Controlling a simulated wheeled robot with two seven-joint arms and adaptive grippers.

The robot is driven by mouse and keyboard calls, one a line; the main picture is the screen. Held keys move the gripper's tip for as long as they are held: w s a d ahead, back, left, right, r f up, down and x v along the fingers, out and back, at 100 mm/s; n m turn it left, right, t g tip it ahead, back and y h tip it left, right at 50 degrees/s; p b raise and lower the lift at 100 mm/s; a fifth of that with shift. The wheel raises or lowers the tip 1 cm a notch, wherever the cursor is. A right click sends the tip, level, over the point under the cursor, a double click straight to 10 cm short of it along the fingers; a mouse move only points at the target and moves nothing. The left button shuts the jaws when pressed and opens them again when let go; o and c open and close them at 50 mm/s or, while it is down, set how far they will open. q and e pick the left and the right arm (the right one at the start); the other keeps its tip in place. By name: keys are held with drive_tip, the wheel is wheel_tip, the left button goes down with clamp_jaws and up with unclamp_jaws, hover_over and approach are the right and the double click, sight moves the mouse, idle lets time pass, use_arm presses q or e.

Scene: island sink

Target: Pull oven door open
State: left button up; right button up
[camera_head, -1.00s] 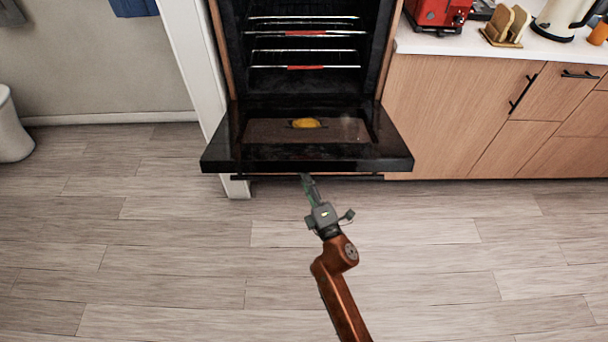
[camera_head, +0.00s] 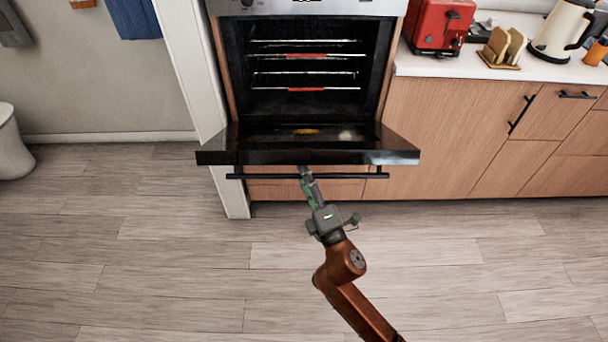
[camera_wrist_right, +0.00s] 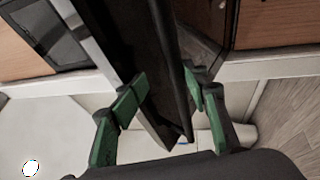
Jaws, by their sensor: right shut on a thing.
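The oven (camera_head: 305,75) stands at the back centre, its dark inside and wire racks showing. Its black door (camera_head: 225,157) is hinged down and open, tilted so that its inner face looks foreshortened. A dark bar handle (camera_head: 260,176) runs below the door's outer edge. My right gripper (camera_head: 305,171) reaches up to the middle of this handle and is shut on it. In the right wrist view, the green fingers (camera_wrist_right: 172,98) lie on both sides of the dark handle (camera_wrist_right: 172,50), close to the door; exact contact is hard to see. My left gripper is not in view.
A wooden cabinet (camera_head: 450,120) with a white counter (camera_head: 440,65) stands right of the oven, carrying a red toaster (camera_head: 438,25) and a kettle (camera_head: 562,28). A pale wall end (camera_head: 190,60) borders the oven on the left. The plank floor (camera_head: 150,260) in front is clear.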

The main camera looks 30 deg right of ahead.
drive_tip(key=shift+s+a+r, duration=0.1)
drive_tip(key=shift+a+r, duration=0.05)
drive_tip(key=shift+r, duration=0.3)
drive_tip(key=shift+s+a+r, duration=0.1)
drive_tip(key=shift+r, duration=0.35)
drive_tip(key=s+f+b, duration=0.3)
drive_tip(key=s+f, duration=0.3)
drive_tip(key=f, duration=0.1)
drive_tip(key=shift+s+d, duration=0.25)
drive_tip(key=shift+d, duration=0.05)
drive_tip(key=shift+r, duration=0.1)
idle(0.4)
idle(0.4)
